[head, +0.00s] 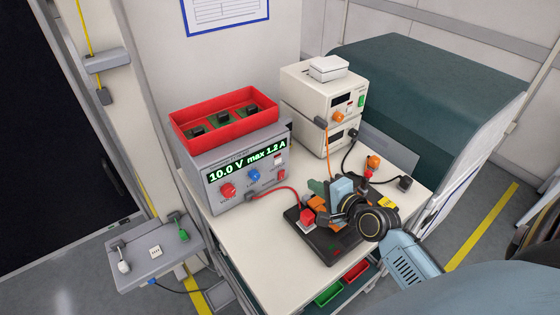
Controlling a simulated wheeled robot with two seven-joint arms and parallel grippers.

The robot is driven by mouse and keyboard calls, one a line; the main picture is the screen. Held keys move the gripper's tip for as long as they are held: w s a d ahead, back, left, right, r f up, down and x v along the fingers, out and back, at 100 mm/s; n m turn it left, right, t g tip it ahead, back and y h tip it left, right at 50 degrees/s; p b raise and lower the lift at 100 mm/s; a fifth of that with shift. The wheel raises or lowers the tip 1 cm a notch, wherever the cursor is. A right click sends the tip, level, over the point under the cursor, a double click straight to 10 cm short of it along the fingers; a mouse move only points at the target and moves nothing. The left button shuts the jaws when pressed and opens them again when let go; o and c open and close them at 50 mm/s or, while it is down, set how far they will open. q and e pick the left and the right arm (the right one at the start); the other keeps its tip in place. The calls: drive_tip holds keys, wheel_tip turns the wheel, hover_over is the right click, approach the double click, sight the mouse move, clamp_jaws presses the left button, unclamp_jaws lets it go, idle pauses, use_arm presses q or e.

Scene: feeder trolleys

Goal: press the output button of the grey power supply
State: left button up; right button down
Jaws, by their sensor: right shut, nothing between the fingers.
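The grey power supply (239,170) stands at the left of the white table top. Its green display reads 10.0 V max 1.2 A. Its front has a red knob (228,190), a blue knob (254,175) and small controls at the right, including a red one (281,174). I cannot read the labels there. My right gripper (320,210) is shut and empty, to the right of the supply and apart from it, over a dark fixture (325,243). Its fingertips are hard to tell from the fixture's parts. My left gripper is out of view.
A red bin (222,115) with dark parts sits on the supply. Cream instruments (318,105) stand behind at the right. A red lead (284,189) runs from the supply towards the fixture, and black and orange leads lie behind. The front left table top is clear.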

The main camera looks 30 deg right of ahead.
approach(278, 162)
drive_tip(key=x, duration=0.5)
drive_tip(key=shift+d+f, duration=0.1)
drive_tip(key=shift+f, duration=0.1)
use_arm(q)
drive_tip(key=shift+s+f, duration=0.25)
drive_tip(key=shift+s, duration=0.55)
use_arm(e)
drive_tip(key=shift+w, duration=0.75)
